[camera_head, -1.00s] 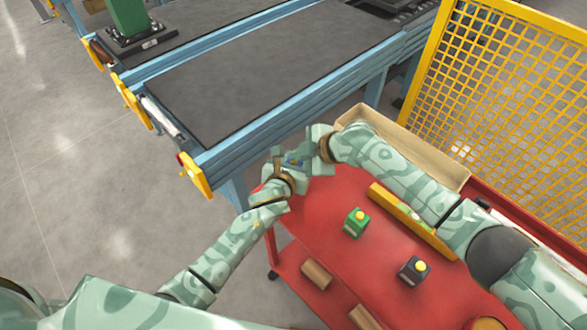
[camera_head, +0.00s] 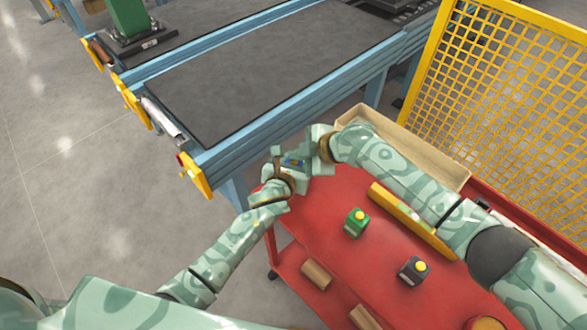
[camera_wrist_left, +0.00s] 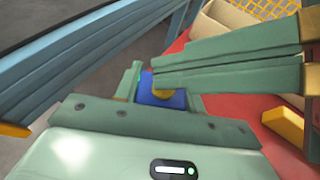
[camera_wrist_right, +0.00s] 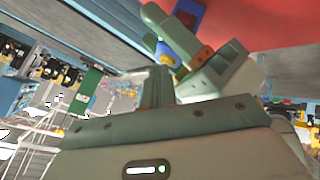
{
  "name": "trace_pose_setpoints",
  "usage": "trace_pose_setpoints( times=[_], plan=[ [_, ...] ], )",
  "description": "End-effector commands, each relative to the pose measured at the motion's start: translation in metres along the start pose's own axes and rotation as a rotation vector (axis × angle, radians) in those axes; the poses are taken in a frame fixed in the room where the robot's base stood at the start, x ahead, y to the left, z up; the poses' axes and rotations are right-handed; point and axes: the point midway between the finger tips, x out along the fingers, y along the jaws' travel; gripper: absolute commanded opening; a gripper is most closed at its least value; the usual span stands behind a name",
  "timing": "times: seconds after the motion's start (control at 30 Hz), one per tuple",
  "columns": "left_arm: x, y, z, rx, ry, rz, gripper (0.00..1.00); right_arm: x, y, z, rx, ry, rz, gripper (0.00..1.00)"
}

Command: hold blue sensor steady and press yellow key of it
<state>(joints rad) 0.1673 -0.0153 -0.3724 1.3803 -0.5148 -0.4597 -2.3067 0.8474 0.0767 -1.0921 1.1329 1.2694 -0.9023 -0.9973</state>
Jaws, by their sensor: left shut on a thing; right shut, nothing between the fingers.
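The blue sensor (camera_wrist_left: 175,100) is clamped in my left gripper (camera_head: 288,163), above the far left corner of the red cart. Its yellow key (camera_wrist_left: 162,88) shows in the left wrist view, partly covered by the fingertips of my right gripper (camera_wrist_left: 160,80). My right gripper is shut and empty, coming in from the right. Its tips are at the key; I cannot tell whether they touch it. The sensor also shows small in the head view (camera_head: 292,162) and beyond my right fingers in the right wrist view (camera_wrist_right: 162,55).
On the red cart (camera_head: 330,230) stand a green box with a yellow-green button (camera_head: 356,222) and a dark box with a yellow button (camera_head: 413,270). A yellow level (camera_head: 385,200) and a beige tray (camera_head: 350,118) lie near my right arm. A conveyor (camera_head: 260,75) runs behind.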

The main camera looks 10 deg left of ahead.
Motion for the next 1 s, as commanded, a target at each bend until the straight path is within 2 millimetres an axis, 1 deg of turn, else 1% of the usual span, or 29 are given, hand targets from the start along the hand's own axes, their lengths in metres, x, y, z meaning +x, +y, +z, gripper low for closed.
trace_pose_setpoints(
  times=[0.77,1.0],
  plan=[
    [0.0,0.0,-0.0001,0.0,0.0,0.0,0.14,0.0,-0.0005,0.0004,0.0,-0.001,-0.001,0.0],
    [0.0,0.0,-0.0002,0.0,0.0,0.0,0.14,-0.0069,0.0049,-0.0044,-0.001,-0.001,0.0,0.0]
  ],
)
